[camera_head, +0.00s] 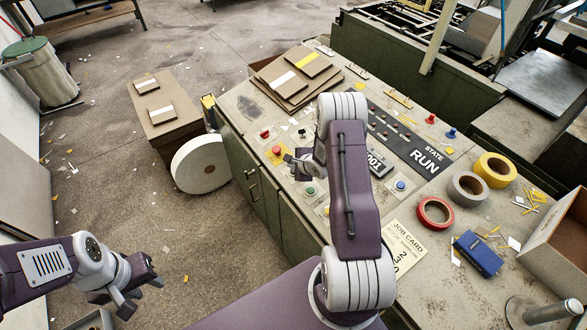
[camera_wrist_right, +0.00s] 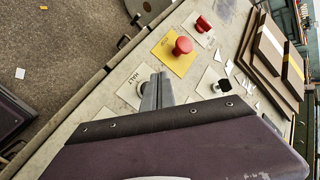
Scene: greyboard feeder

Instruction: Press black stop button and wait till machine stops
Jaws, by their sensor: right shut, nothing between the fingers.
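The control desk (camera_head: 240,105) carries several buttons on small plates. In the right wrist view a plate marked HALT (camera_wrist_right: 127,96) lies under my right gripper (camera_wrist_right: 160,78). The gripper is shut and empty, its fingertips over a round button on that plate. They hide most of this button, so its colour and any contact are unclear. A black button (camera_wrist_right: 222,86) on a separate white plate stands to the right; it also shows in the head view (camera_head: 302,132). The state display (camera_head: 425,161) reads RUN. My left gripper (camera_head: 141,294) is open and empty above the floor.
A red mushroom button (camera_head: 276,150) on a yellow plate and another red button (camera_head: 264,133) stand close to my right gripper. A green button (camera_head: 310,190) and blue button (camera_head: 400,185) are nearer. Brown boards (camera_head: 296,78) lie at the desk's far end.

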